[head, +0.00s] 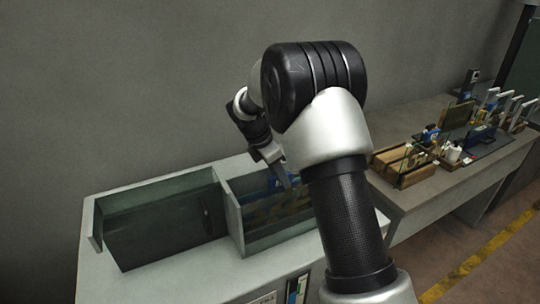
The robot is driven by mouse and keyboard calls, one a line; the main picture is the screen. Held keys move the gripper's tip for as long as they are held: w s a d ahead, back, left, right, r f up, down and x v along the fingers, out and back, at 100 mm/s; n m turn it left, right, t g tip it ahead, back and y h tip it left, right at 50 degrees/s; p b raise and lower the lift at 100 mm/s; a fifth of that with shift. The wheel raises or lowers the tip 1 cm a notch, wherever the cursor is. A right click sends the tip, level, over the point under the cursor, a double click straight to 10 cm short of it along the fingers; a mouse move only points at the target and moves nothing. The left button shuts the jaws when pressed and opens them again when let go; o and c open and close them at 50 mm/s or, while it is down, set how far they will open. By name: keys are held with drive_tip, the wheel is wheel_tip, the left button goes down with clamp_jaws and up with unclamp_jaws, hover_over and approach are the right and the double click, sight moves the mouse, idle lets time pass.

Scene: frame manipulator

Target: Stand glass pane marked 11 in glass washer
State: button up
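The pale grey unit at front left, seemingly the glass washer (190,285), has a dark greenish glass-like panel (165,232) on its left and an open-topped, box-like section on its right. Brownish strips and a blue part (283,184) show inside that section. My gripper (281,178) points down over the right section, at its back edge. My arm covers part of it, and its fingers are too small to show whether they are open or hold anything. I cannot make out a pane marked 11.
A wooden rack (404,165) with upright panes stands on the grey bench at right. Behind it are bottles, a dark tray (486,143) and several upright pieces. A wall stands close behind the washer. A yellow line (480,258) marks the floor at right.

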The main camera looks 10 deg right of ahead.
drive_tip(key=v, duration=1.6)
drive_tip(key=s+d+r+m+y+p, duration=0.1)
drive_tip(key=s+d+r+m+p, duration=0.15)
drive_tip(key=s+r+m, duration=0.35)
drive_tip(key=s+d+m+t+y, duration=0.1)
drive_tip(key=s+m+t, duration=0.1)
drive_tip(key=s+m, duration=0.5)
drive_tip(key=s+d+m+t+y+p, duration=0.1)
drive_tip(key=s+m, duration=0.7)
drive_tip(key=s, duration=1.1)
drive_tip(key=shift+d+r+m+t+y, duration=0.35)
drive_tip(key=shift+d+t+y, duration=0.25)
drive_tip(key=shift+d, duration=0.2)
drive_tip(key=shift+c, duration=0.2)
